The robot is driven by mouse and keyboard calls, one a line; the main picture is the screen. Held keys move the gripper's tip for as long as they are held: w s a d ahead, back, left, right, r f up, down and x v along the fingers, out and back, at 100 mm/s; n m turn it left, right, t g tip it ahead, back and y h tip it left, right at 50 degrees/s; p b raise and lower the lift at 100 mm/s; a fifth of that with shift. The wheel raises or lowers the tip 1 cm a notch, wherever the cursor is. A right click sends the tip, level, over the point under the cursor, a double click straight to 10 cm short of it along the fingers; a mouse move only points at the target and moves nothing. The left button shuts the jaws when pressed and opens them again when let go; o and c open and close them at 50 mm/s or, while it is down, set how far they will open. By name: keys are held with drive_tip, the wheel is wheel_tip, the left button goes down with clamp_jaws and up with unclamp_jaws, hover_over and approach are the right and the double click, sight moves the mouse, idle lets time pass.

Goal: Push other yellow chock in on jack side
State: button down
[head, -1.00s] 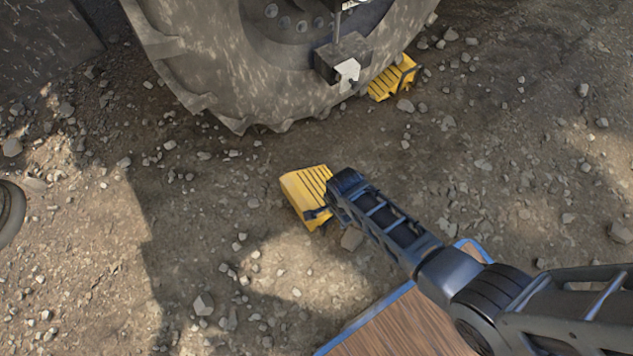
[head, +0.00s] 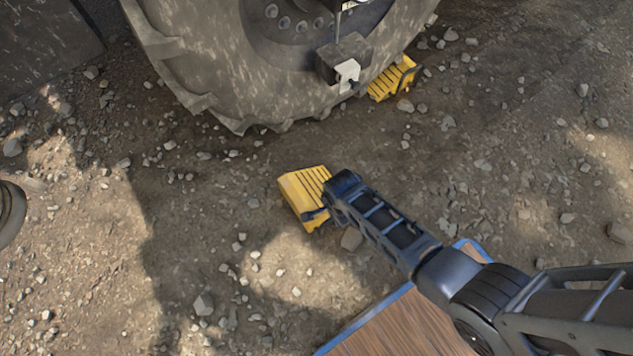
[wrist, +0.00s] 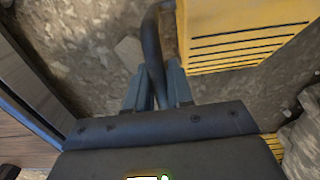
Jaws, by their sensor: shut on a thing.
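A yellow chock (head: 305,196) with dark ribs is on the gravel in front of the big tyre (head: 230,70), apart from it. It also shows at the top right of the wrist view (wrist: 240,35). My gripper (head: 325,212) is at its right side; in the wrist view my gripper (wrist: 158,85) is shut on the chock's dark handle (wrist: 152,45). A second yellow chock (head: 393,78) sits against the tyre's right side. A grey block with a pale bracket (head: 345,62), possibly part of the jack, stands in front of the wheel hub.
A wooden board with a blue edge (head: 400,325) lies at the bottom, under my arm. The gravel between the chock and the tyre is mostly clear.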

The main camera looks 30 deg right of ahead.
drive_tip(key=shift+a, duration=0.3)
drive_tip(key=shift+w+f+b, duration=0.1)
drive_tip(key=shift+w+b, duration=1.2)
drive_tip(key=shift+w, duration=1.8)
drive_tip(key=w+b, duration=0.4)
drive_tip(key=w, duration=0.4)
drive_tip(key=shift+w+b, duration=0.3)
drive_tip(key=shift+b, duration=0.1)
drive_tip(key=shift+w+b, duration=0.3)
drive_tip(key=shift+w, duration=0.3)
drive_tip(key=shift+w+d, duration=0.1)
